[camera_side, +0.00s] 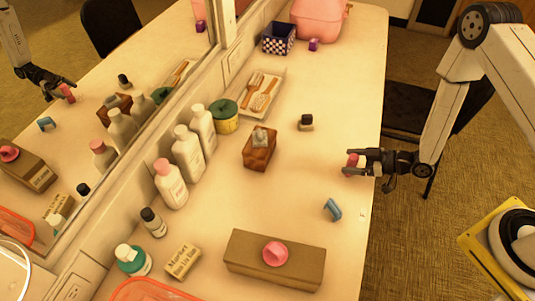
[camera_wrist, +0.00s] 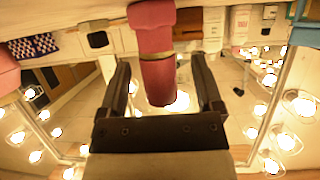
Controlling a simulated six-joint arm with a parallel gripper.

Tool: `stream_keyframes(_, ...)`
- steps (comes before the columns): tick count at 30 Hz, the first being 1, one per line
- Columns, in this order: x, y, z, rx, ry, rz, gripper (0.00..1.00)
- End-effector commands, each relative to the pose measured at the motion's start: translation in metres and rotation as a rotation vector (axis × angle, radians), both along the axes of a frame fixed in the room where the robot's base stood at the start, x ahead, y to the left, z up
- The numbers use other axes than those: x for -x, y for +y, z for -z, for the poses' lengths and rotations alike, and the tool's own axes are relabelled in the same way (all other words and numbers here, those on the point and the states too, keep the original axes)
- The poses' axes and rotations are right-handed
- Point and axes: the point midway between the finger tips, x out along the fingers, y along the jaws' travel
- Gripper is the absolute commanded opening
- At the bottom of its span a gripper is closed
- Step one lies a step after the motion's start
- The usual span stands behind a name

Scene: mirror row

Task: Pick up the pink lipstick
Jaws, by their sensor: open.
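The pink lipstick (camera_side: 353,160) is at the right side of the counter, between the fingertips of my gripper (camera_side: 349,163). In the wrist view the pink lipstick (camera_wrist: 158,80) shows as a pink-red cylinder between my two dark fingers, with a gap on each side. My gripper (camera_wrist: 162,62) is open around it and does not visibly touch it. The lower part of the lipstick is hard to see in the side view, so I cannot tell how it meets the counter.
A blue clip-like item (camera_side: 332,209) and a small black-capped bottle (camera_side: 306,122) are nearby. A tissue box (camera_side: 259,153), white bottles (camera_side: 187,155) and a brown box (camera_side: 300,262) stand further left and in front. A mirror (camera_side: 95,130) runs along the left.

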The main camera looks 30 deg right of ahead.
Motion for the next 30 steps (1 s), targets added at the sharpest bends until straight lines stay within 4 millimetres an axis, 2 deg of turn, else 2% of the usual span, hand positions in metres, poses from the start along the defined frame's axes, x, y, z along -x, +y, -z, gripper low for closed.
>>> stream_keyframes(14,0.0001,0.0001,0.0,0.0,0.0,-0.001,0.84)
stream_keyframes(21,0.0001,0.0001,0.0,0.0,0.0,-0.001,0.08)
stream_keyframes(22,0.0001,0.0001,0.0,0.0,0.0,-0.001,0.0)
stream_keyframes(30,0.0,0.0001,-0.0002,0.0,0.0,-0.001,0.0)
